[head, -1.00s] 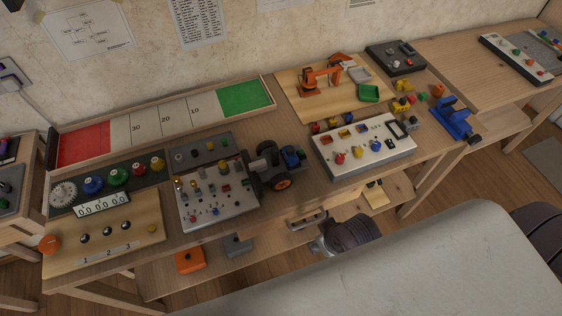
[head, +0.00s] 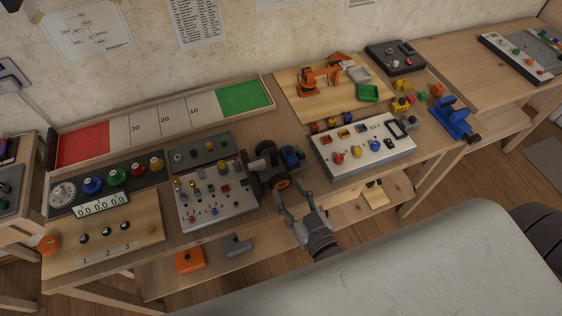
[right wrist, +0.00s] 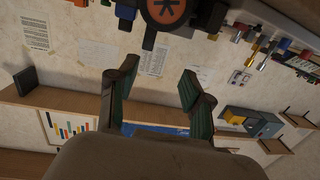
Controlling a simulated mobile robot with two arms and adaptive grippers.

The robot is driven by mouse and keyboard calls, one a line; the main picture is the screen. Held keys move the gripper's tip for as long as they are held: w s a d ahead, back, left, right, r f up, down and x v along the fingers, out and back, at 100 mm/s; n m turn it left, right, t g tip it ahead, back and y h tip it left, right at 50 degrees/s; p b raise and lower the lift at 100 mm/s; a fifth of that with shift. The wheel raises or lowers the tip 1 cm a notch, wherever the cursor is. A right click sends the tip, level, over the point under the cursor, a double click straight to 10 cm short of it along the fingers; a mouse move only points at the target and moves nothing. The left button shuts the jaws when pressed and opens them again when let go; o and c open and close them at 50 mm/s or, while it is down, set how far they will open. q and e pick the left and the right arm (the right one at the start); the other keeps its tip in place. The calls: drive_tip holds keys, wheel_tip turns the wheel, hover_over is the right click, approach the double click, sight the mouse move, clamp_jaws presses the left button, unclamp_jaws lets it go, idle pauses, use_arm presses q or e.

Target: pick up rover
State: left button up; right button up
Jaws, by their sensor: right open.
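The rover (head: 266,162) is a small dark vehicle with black wheels, an orange hub and a blue part at its right end. In the head view it stands near the front edge of the workbench, beside the grey-white switch panel. My right gripper (head: 293,198) is in front of the rover at the bench's front edge, fingers apart and pointing at it, with nothing between them. In the right wrist view, the open fingers (right wrist: 158,78) are empty and a rover wheel with an orange hub (right wrist: 166,10) shows at the top edge, beyond the fingertips. My left gripper is not in view.
The switch panel (head: 218,205) stands close on the rover's left. A white panel with coloured knobs (head: 370,160) is on its right. A long track board with red and green ends (head: 160,122) lies behind. A lower shelf (head: 345,208) is under the bench.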

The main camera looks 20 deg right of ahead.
sight(275, 152)
drive_tip(key=shift+m+t+h, duration=0.4)
drive_tip(key=shift+m+h, duration=0.1)
drive_tip(key=shift+h, duration=0.3)
drive_tip(key=w, duration=0.2)
drive_tip(key=w+d+p, duration=0.1)
drive_tip(key=w, duration=0.5)
drive_tip(key=shift+w+d, duration=0.15)
drive_tip(key=w, duration=0.1)
drive_tip(key=w+p, duration=0.1)
drive_tip(key=w+a, duration=0.1)
drive_tip(key=w, duration=0.1)
drive_tip(key=shift+w+r, duration=0.1)
drive_tip(key=shift+r, duration=0.2)
drive_tip(key=shift+w+f, duration=0.1)
drive_tip(key=shift+w, duration=0.45)
drive_tip(key=shift+s, duration=0.1)
clamp_jaws()
